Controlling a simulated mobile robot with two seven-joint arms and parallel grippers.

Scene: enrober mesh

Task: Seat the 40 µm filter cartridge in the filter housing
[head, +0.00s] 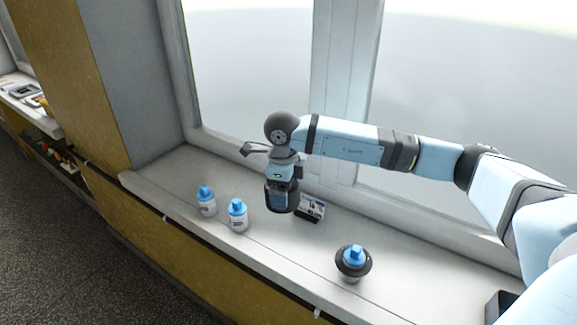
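Two white cartridges with blue caps stand upright on the sill: one at the left (207,204) and one slightly nearer (238,217). Their labels are too small to read, so I cannot tell which is 40 µm. A round black-rimmed piece (353,265), which looks like the filter housing, stands to the right with a blue top showing in its middle. I cannot tell whether that top belongs to a seated cartridge. My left gripper is out of view.
The pale window sill (290,245) has free room between cartridges and housing. The window stands behind. A shelf with small items (22,92) is far left.

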